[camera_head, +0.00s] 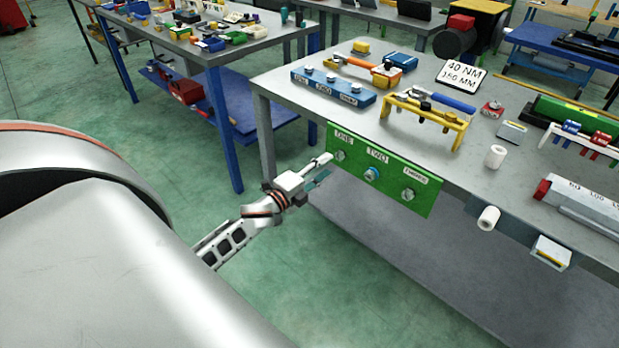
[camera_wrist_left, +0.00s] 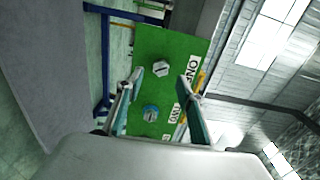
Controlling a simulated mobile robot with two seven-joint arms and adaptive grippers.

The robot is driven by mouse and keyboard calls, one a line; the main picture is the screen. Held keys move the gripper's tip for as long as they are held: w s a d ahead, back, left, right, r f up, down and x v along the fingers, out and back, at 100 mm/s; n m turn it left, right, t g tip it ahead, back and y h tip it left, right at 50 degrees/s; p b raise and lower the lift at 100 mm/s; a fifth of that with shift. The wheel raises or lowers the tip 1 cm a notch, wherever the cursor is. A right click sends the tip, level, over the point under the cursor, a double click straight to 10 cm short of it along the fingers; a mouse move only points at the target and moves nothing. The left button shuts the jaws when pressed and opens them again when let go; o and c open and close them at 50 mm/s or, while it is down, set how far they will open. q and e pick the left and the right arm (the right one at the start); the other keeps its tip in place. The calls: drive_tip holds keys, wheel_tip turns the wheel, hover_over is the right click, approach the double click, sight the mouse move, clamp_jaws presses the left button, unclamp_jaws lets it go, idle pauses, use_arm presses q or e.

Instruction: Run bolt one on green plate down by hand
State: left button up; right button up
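The green plate (camera_head: 388,186) hangs upright at the table's front edge, with labels ONE, TWO and THREE. Bolt one (camera_head: 340,155) sits under the label ONE, with its hex head showing. In the left wrist view, bolt one (camera_wrist_left: 160,68) appears between the fingertips, ahead of them. Bolt two (camera_head: 372,174) has a blue ring around it. Bolt three (camera_head: 408,195) sits at the right end. My left gripper (camera_head: 328,165) is open and empty, just left of bolt one. I cannot tell how deep each bolt sits. My right gripper is not in view.
A blue plate (camera_head: 332,87) with bolts and a yellow stand (camera_head: 424,118) are on the grey table (camera_head: 290,80). White cylinders (camera_head: 495,156) and a tool case lie to the right. Another workbench (camera_head: 205,50) stands at the back left. The floor before the plate is clear.

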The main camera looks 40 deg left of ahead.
use_arm(q)
drive_tip(key=s, duration=0.7)
drive_tip(key=shift+a, duration=0.25)
drive_tip(key=s+d+f+n+g, duration=0.3)
drive_tip(key=s+d+f+n, duration=0.4)
drive_tip(key=s+d, duration=0.4)
drive_tip(key=s+d+f+n+g+h, duration=0.1)
drive_tip(key=s+d+f+n+g, duration=0.3)
drive_tip(key=s+d+f+n, duration=0.3)
drive_tip(key=s+d+f, duration=0.2)
drive_tip(key=s+d, duration=0.2)
drive_tip(key=d, duration=0.1)
drive_tip(key=shift+d+f+n+g, duration=0.3)
drive_tip(key=shift+d+f, duration=0.05)
